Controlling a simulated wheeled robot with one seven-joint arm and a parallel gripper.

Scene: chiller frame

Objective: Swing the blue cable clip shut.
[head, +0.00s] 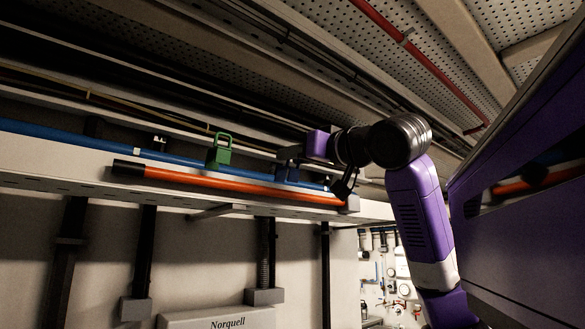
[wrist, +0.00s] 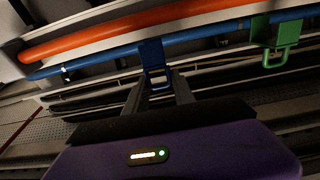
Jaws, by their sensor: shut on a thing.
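The blue cable clip (head: 287,174) sits on the long blue pipe, behind the orange tube in the head view. In the wrist view the clip (wrist: 152,55) is at the top centre, and its looped end stands out from the pipe towards me. My gripper (wrist: 158,80) has one finger on each side of this loop and is shut on it. In the head view my gripper (head: 289,156) comes in from the right; its dark fingers partly hide the clip. I cannot tell how far the clip is swung.
A green clip (head: 219,150) with an upright loop sits to the left on the blue pipe (head: 60,135). An orange tube (head: 240,187) runs along the front of the white ledge. More pipes and a perforated ceiling (head: 500,25) lie close above. A purple panel (head: 530,190) stands at the right.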

